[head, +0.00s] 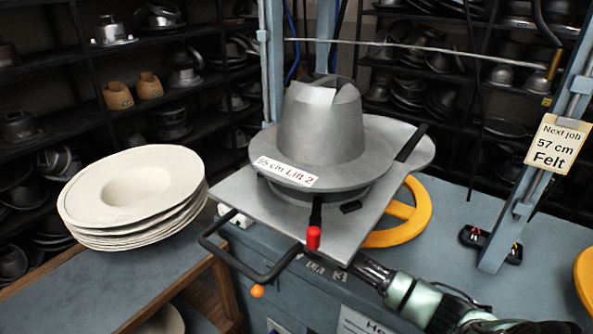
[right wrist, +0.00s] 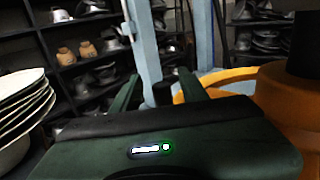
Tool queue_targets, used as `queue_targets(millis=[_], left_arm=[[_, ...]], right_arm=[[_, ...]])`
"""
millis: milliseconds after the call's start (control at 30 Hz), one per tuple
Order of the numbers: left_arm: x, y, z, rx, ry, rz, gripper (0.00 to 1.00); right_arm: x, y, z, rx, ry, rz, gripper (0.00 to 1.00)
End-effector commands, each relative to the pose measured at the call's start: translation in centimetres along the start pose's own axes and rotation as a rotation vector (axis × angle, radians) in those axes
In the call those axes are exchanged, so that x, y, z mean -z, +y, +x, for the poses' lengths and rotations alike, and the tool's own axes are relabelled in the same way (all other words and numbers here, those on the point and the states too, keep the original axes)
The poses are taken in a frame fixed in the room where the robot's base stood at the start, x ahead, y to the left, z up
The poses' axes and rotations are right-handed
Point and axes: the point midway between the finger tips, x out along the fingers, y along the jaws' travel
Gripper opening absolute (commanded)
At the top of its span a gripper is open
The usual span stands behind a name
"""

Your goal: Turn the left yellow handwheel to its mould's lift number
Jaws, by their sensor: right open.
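The left yellow handwheel (head: 412,217) lies flat on the blue press bed, partly hidden under the grey mould plate (head: 245,195). On that plate sits a metal hat mould (head: 320,125) with a label (head: 285,172) that appears to read "55 cm Lift 2". My right gripper (right wrist: 157,88) is open and empty in the right wrist view. The yellow wheel rim (right wrist: 235,77) shows just beyond and beside its right finger. In the head view my right arm reaches in from the lower right, and its fingertips are hidden under the plate. My left gripper is in neither view.
A second yellow wheel (head: 585,278) is cut off at the right edge. A black handle bar (head: 262,268) juts from the plate's front. A felt stack (head: 135,200) stands left. A sign (head: 557,143) on the right post reads "Next job 57 cm Felt".

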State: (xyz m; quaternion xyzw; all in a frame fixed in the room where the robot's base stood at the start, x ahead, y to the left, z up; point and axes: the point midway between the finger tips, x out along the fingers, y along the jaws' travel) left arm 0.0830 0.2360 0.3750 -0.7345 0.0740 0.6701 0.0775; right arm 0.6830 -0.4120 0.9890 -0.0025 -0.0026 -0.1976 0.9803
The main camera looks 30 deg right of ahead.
Motion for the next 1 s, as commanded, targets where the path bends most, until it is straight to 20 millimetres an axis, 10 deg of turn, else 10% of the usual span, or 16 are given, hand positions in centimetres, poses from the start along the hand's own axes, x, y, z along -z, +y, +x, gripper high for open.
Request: queue_targets(millis=[167, 633, 800, 1000], left_arm=[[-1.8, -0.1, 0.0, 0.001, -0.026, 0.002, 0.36], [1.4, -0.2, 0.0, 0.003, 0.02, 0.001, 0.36], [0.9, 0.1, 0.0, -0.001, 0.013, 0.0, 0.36], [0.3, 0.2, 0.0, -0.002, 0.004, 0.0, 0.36]], right_arm=[[0.0, 0.0, 2.5, 0.001, 0.0, 0.003, 0.44], [0.1, 0.0, 3.7, 0.0, 0.002, 0.004, 0.44], [0.1, 0.0, 3.7, 0.0, 0.002, 0.004, 0.0], [0.1, 0.0, 3.7, 0.0, 0.002, 0.004, 0.0]])
